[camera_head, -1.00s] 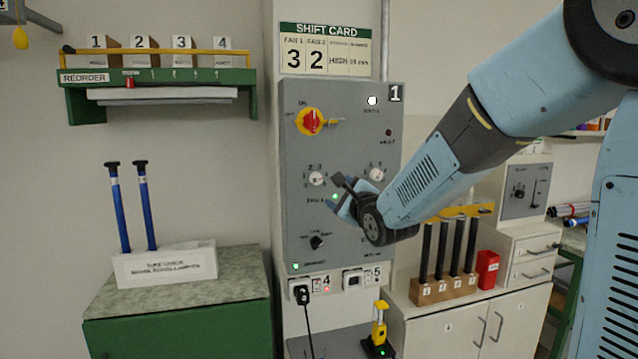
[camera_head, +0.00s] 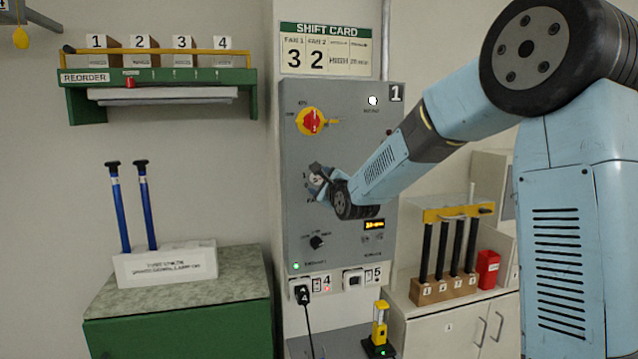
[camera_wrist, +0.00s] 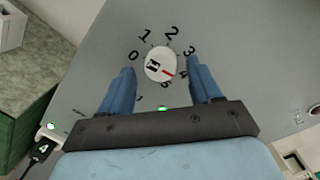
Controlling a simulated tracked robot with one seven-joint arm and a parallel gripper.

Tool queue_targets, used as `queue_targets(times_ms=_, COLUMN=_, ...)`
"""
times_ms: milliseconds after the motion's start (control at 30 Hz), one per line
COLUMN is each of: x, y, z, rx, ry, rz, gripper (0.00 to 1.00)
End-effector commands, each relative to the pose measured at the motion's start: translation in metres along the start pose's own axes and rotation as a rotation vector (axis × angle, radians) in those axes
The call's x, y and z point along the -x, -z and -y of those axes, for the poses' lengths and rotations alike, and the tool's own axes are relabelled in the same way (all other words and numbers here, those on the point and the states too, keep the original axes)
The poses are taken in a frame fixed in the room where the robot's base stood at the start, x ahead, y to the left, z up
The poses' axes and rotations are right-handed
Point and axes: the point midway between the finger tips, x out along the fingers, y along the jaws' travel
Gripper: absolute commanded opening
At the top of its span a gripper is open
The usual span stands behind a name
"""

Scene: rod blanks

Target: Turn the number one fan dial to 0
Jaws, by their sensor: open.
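The fan dial (camera_wrist: 161,64) is a round white knob on the grey panel, ringed by the numbers 0 to 5. Its red mark points to the lower right, between 4 and 5. My gripper (camera_wrist: 160,66) is open, with one blue finger on each side of the dial and gaps showing between fingers and knob. I cannot tell how far the fingertips are from the panel. In the head view my gripper (camera_head: 321,178) is in front of the left dial and hides most of it. The second dial on the right is hidden behind my arm.
The grey panel (camera_head: 290,220) also carries a red and yellow switch (camera_head: 311,121), a black knob (camera_head: 317,242) and a lit orange display (camera_head: 374,225). A shift card (camera_head: 326,49) above reads fan 1 3, fan 2 2. A rack of black rods (camera_head: 440,291) stands right.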

Motion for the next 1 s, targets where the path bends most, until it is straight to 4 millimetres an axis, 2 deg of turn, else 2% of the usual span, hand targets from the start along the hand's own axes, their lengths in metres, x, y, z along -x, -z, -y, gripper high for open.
queue_targets(times_ms=400, x=-0.0056, y=-0.0001, z=0.0001, rx=0.0, ry=0.0, rz=0.0, gripper=0.62)
queue_targets(times_ms=967, x=-0.0053, y=0.0001, z=-0.0007, rx=0.0, ry=-0.001, rz=0.0, gripper=0.09)
queue_targets(times_ms=1000, x=-0.0077, y=-0.0056, z=-0.0051, rx=0.0, ry=-0.004, rz=0.002, gripper=0.08)
